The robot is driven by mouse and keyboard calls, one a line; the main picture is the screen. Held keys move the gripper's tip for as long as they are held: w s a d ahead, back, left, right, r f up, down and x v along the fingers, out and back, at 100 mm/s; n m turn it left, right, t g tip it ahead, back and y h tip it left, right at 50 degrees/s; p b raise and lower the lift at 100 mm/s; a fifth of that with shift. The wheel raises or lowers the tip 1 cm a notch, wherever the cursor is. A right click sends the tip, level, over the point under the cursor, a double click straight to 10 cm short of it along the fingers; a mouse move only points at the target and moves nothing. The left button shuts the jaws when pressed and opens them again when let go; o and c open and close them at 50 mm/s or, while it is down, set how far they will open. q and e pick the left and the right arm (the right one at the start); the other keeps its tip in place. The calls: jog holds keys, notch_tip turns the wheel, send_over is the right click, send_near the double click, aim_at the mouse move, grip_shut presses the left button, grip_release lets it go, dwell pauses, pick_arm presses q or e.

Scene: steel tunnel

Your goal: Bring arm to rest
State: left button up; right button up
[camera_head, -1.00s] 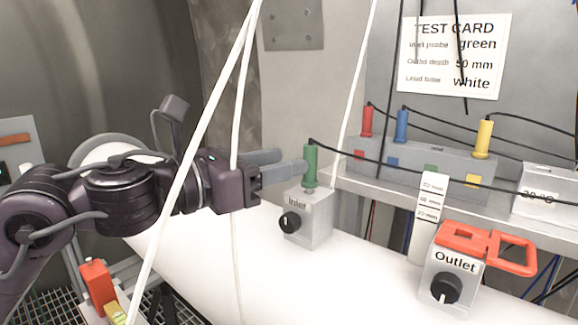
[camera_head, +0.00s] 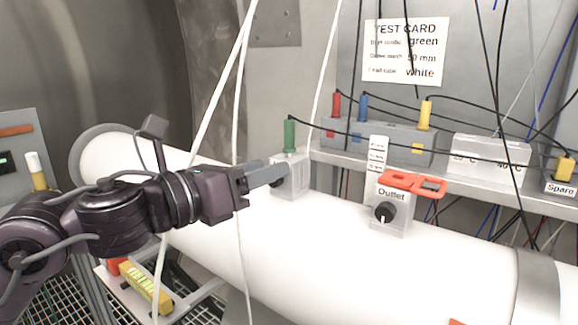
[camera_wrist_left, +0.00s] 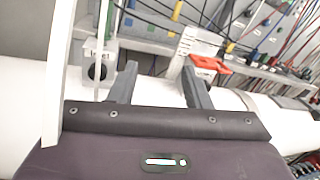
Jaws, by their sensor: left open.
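My left arm comes in from the left in the head view. Its gripper (camera_head: 266,174) is in front of the grey Inlet block and hides part of it. The left wrist view shows the two fingers (camera_wrist_left: 160,88) spread apart with nothing between them. The green probe (camera_head: 289,136) stands upright in the Inlet block (camera_head: 292,178), on top of the white pipe (camera_head: 330,235). The Outlet block (camera_head: 391,212) with its black knob sits on the pipe to the right, with an orange clamp (camera_head: 412,183) at its top. My right gripper is not in view.
A rack (camera_head: 345,148) holds red, blue and yellow probes on the shelf behind the pipe. White cables (camera_head: 238,90) hang down near my left arm. A test card (camera_head: 404,52) is on the back wall. A yellow level (camera_head: 146,287) lies below the arm.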

pick_arm(q)
jog(key=s+a+f+n+y, duration=0.1)
jog(key=a+f+n+y, duration=0.25)
jog(key=f+n, duration=0.65)
jog(key=s+a+f+n+y, duration=0.1)
jog(key=a+f+n+y, duration=0.25)
jog(key=f+n, duration=0.65)
jog(key=s+a+f+n+y, duration=0.15)
jog(key=f+n+y, duration=0.25)
jog(key=f+n, duration=0.6)
jog(key=s+a+f+n+g+y, duration=0.1)
jog(key=s+a+f+n+g, duration=0.2)
jog(key=s+f+n+g, duration=0.4)
jog(key=s+a+f+n+g+y, duration=0.15)
jog(key=s+a+f+n, duration=0.3)
jog(key=s+f, duration=0.45)
notch_tip(320, 180, down, 26)
jog(key=s+g+p, duration=0.2)
jog(key=s, duration=0.1)
jog(key=s+a+f+p, duration=0.2)
jog(key=s+f, duration=1.4)
jog(key=s, duration=0.3)
jog(key=shift+a+f+m+g, duration=0.35)
jog(key=shift+f, duration=0.05)
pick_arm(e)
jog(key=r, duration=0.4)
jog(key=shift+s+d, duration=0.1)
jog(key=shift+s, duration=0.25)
